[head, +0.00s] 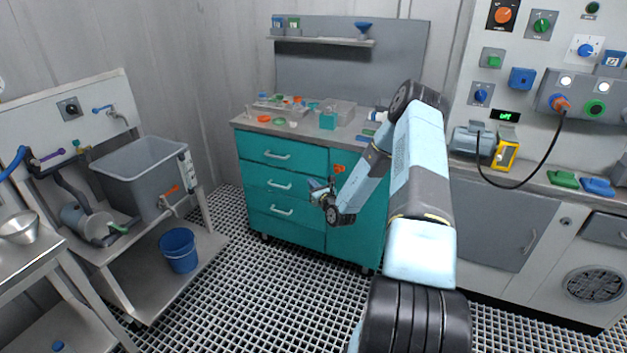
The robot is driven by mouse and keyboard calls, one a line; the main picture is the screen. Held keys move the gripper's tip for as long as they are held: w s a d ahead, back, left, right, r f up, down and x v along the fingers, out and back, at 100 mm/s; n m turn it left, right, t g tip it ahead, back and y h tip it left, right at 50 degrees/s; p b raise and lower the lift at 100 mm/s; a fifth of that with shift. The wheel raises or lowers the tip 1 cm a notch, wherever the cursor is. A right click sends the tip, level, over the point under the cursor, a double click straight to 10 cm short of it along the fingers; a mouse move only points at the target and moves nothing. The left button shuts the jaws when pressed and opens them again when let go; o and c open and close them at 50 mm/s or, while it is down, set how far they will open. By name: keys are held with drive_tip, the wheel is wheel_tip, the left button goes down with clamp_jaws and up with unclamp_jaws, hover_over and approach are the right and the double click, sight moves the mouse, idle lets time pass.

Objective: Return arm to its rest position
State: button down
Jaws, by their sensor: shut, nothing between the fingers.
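My light blue and black arm rises from the bottom right of the head view, bends at a high black joint, and reaches back down to the left. My gripper (318,188) is at its end, in front of the teal drawer cabinet (262,178), below the level of its worktop. The gripper is small in this view; it is shut, and nothing shows in it. The forearm hides part of the cabinet's right door.
A grey tank (140,172) on a metal stand and a blue bucket (178,250) are at left. Small coloured items cover the cabinet's worktop (345,133). A control panel (545,60) with a black cable stands at right. The grated floor (250,310) is clear in the middle.

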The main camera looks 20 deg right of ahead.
drive_tip(key=shift+s+a, duration=0.15)
drive_tip(key=a+r+n+g+y, duration=0.1)
drive_tip(key=a+r+n+y, duration=0.55)
drive_tip(key=r, duration=0.45)
drive_tip(key=s+a+r+n+g+y, duration=0.6)
drive_tip(key=s+a+r+n+g, duration=0.6)
drive_tip(key=s+a+r+n, duration=0.65)
drive_tip(key=s+r+n+g+h, duration=0.2)
drive_tip(key=s+r+h, duration=0.15)
drive_tip(key=s, duration=0.35)
drive_tip(key=s+r+n+g+h, duration=0.1)
drive_tip(key=s+r+n+h, duration=0.2)
drive_tip(key=s, duration=0.4)
drive_tip(key=s+d+r+n+t+h, duration=0.1)
drive_tip(key=s+d+r+n+h, duration=0.1)
drive_tip(key=s, duration=0.6)
drive_tip(key=s+d+r+n+t+h, duration=0.2)
drive_tip(key=s+d+r+h, duration=0.3)
drive_tip(key=s+d, duration=0.3)
drive_tip(key=shift+s+d+r+n+t+h, duration=0.2)
drive_tip(key=shift+d+n+t+h, duration=0.1)
drive_tip(key=shift+d+n+h, duration=0.15)
